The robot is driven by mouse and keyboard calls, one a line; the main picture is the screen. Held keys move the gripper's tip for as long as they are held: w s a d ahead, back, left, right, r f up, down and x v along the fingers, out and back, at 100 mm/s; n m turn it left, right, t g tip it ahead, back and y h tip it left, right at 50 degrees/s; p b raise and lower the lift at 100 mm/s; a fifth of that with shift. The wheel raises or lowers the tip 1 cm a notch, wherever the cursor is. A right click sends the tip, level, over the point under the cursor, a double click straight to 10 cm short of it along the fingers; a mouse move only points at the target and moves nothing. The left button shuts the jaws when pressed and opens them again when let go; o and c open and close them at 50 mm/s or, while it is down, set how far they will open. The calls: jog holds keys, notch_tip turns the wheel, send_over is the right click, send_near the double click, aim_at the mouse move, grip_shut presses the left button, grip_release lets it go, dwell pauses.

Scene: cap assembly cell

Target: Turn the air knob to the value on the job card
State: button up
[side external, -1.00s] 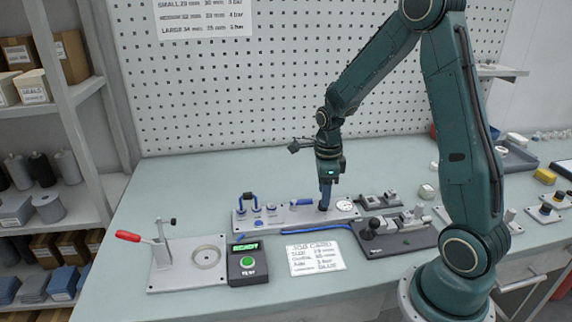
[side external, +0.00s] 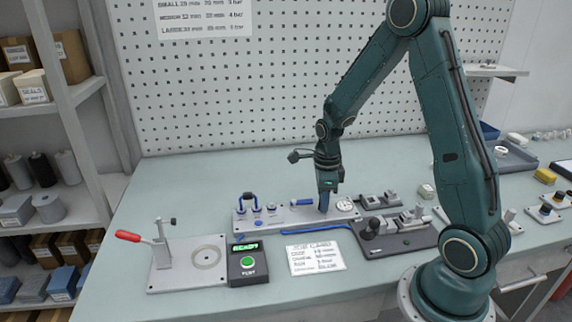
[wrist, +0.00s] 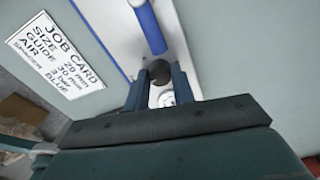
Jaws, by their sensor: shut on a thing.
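My gripper (side external: 324,207) points down at the right part of the white air panel (side external: 280,221), just left of the round gauge (side external: 345,205). In the wrist view my gripper (wrist: 160,78) is shut on the dark air knob (wrist: 159,71), which sits between the two fingers. The gauge (wrist: 166,99) shows partly behind the fingers; its reading is too small to tell. The job card (side external: 315,257) lies in front of the panel. In the wrist view the job card (wrist: 55,55) reads size 20 mm, guide 30 mm, air 3 bar, spacer blue.
A test box (side external: 248,262) with a green button and lit display stands left of the card. A red-handled clamp fixture (side external: 187,265) is at the far left. A dark fixture plate (side external: 400,240) stands close on the right. A blue bar (wrist: 146,27) lies on the panel near the gripper.

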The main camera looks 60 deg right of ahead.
jog(key=shift+n, duration=3.1)
jog(key=o, duration=1)
jog(key=shift+r, duration=0.1)
notch_tip(320, 180, up, 14)
jog(key=shift+f, duration=0.2)
